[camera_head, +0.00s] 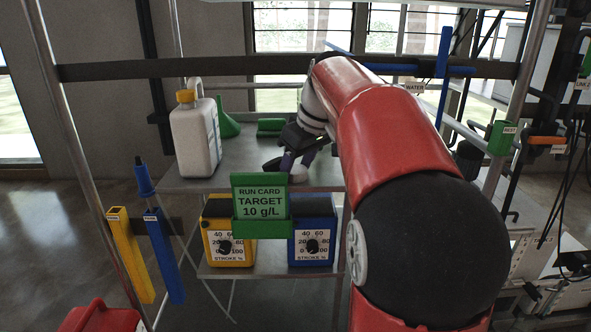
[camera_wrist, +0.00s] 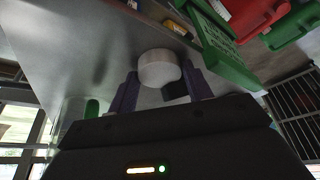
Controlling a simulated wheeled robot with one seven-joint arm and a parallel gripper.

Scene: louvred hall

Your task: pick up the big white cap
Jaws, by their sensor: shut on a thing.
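The big white cap (camera_wrist: 158,68) is a short white cylinder between the two purple fingers of my gripper (camera_wrist: 160,78) in the wrist view. The fingers are shut on its sides. In the head view my gripper (camera_head: 287,165) is low over the grey metal bench top, behind the green run card, with a small pale patch of the cap (camera_head: 298,174) near the fingertips. I cannot tell whether the cap touches the bench or is just above it.
A white jug with a yellow cap (camera_head: 196,135) stands left on the bench (camera_head: 240,160), near a green funnel (camera_head: 228,119). The green run card (camera_head: 261,205) stands at the front edge, above a yellow dial box (camera_head: 228,240) and a blue one (camera_head: 312,240). Bench between jug and gripper is clear.

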